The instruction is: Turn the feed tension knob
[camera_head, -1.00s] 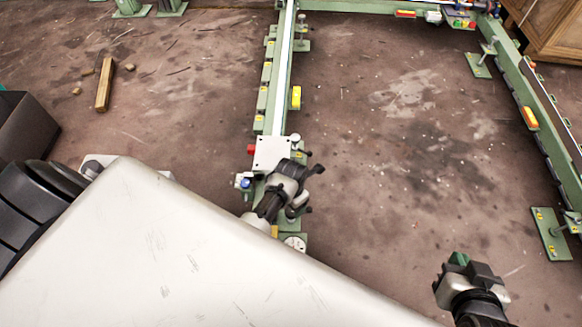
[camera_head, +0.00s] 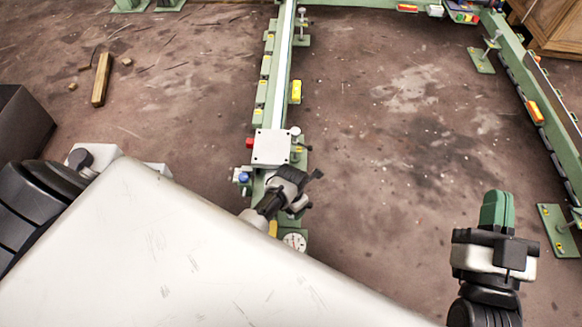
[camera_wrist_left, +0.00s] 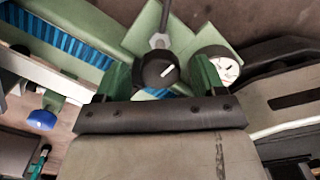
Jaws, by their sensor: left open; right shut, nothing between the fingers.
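The feed tension knob (camera_wrist_left: 158,71) is most likely the round black knob with a white pointer mark in the left wrist view. My left gripper (camera_wrist_left: 162,79) is open, with one green finger on each side of this knob. I cannot tell whether the fingers touch it. In the head view the left hand (camera_head: 286,187) is at the near end of the green rail, and the knob cannot be made out there. My right gripper (camera_head: 497,210) is shut and empty, over bare floor at the lower right, well away from the knob.
A white round dial (camera_wrist_left: 217,66) sits close right of the knob. A blue button (camera_wrist_left: 42,119) is at the left. The green rail (camera_head: 271,85) runs away from me, with a grey plate (camera_head: 271,147) near the hand. Open floor lies to its right.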

